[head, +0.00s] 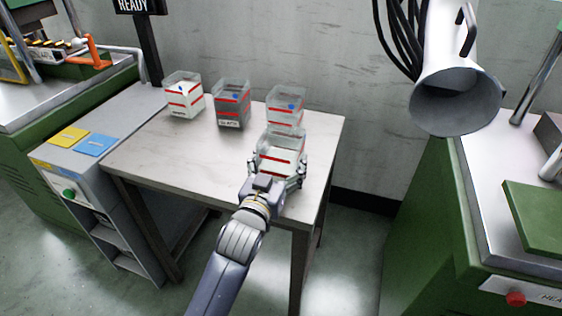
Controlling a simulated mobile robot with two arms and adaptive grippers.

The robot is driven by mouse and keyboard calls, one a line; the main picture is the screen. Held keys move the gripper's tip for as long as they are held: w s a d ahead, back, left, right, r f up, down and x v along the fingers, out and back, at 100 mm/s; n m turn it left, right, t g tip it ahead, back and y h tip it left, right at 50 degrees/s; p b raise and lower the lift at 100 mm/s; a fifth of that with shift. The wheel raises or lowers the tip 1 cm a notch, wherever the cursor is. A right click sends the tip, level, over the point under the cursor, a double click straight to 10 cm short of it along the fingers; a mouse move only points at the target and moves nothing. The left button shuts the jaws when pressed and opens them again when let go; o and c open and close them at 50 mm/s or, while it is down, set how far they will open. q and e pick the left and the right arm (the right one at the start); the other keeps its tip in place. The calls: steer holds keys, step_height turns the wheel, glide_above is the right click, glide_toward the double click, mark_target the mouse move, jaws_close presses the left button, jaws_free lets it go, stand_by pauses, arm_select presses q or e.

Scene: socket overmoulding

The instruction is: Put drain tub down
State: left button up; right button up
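My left gripper (277,176) has its fingers on both sides of a clear tub with red bands (281,143), which I take to be the drain tub; its label is not readable. The tub is upright at the right front part of the table (150,150). The gripper hides its lower part, so I cannot tell whether it touches the tabletop. My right gripper is not in view.
A white-filled tub (184,98) and a grey-filled tub (232,101) stand at the back of the table. The table's left and middle front are clear. A grey cabinet (75,170) adjoins it on the left. A green machine (430,220) and a metal duct (455,95) are at the right.

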arm_select(q)
steer(key=o, duration=1.3)
steer(key=shift+f, duration=0.15)
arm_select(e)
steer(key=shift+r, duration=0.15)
arm_select(q)
steer(key=shift+s, duration=0.2)
steer(key=p+v, duration=0.1)
steer(key=v, duration=1)
steer(key=shift+s+a, duration=0.2)
steer(key=shift+s, duration=0.1)
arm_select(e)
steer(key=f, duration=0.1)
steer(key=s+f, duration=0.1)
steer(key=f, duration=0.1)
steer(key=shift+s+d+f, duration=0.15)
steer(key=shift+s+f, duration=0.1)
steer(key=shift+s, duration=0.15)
